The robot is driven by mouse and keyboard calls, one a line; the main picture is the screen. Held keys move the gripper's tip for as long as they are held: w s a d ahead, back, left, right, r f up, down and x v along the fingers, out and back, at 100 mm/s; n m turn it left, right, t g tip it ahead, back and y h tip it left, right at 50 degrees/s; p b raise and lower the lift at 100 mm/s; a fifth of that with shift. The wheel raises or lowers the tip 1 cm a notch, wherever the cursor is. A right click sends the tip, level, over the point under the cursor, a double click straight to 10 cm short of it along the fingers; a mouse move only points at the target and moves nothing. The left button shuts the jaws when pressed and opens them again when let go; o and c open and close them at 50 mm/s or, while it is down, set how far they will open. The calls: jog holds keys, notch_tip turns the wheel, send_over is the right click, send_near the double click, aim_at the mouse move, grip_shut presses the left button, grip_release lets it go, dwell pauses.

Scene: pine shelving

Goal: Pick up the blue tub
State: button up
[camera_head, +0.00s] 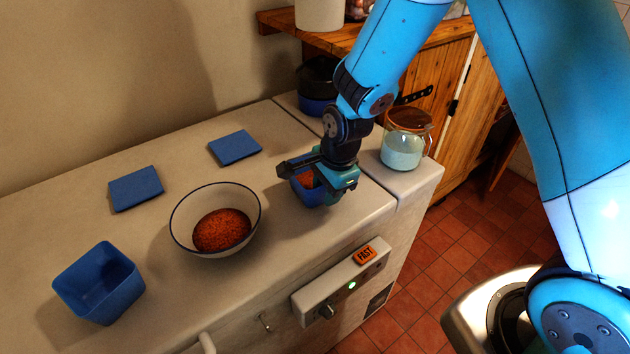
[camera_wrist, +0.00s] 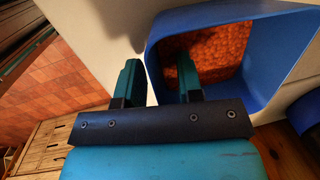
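A blue tub (camera_head: 306,192) with orange-red grainy contents stands on the pale counter near its front edge, partly hidden by my gripper (camera_head: 322,184). In the wrist view the tub (camera_wrist: 285,55) fills the upper right. My gripper (camera_wrist: 159,82) is open there, with one finger outside the tub's wall and the other over its opening, so the wall lies between them. A gap shows beside the inner finger. A second blue tub (camera_head: 101,284) stands empty at the counter's left front.
A white bowl (camera_head: 185,212) of similar orange-red grains stands left of my gripper. Two flat blue squares (camera_head: 135,188) (camera_head: 235,148) lie behind it. A glass jar (camera_head: 403,140) stands to the right, and a dark blue pot (camera_head: 318,85) behind. A control box (camera_head: 340,285) is on the counter's front.

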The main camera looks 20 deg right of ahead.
jog(key=shift+f, duration=0.25)
dwell(0.4)
grip_shut()
